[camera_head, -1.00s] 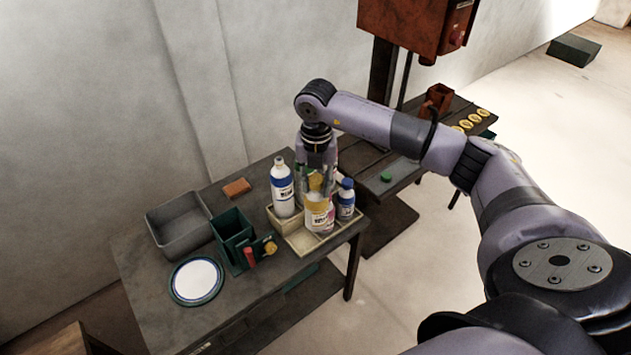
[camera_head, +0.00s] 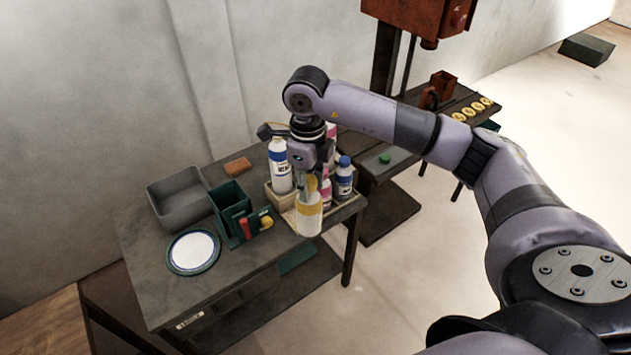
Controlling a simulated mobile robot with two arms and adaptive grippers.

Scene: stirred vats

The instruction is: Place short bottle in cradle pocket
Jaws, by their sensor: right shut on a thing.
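A short white bottle with a yellow top (camera_head: 309,217) is held by my right gripper (camera_head: 311,186), which is shut on its upper part. The bottle hangs nearly upright over the front of the beige cradle (camera_head: 342,211); its exact height above the cradle cannot be told. In the cradle stand a tall white bottle with a blue label (camera_head: 280,170) on the left, a blue-capped bottle (camera_head: 344,180) on the right and a pink-and-white bottle (camera_head: 325,192) between them, partly hidden. The held bottle and gripper cover part of the cradle's pockets. My left gripper is out of view.
Left of the cradle on the table (camera_head: 150,262) are a green box (camera_head: 229,203) with a red item, a grey bin (camera_head: 180,205), a blue-rimmed plate (camera_head: 193,252) and an orange block (camera_head: 237,166). A second bench (camera_head: 420,150) stands to the right.

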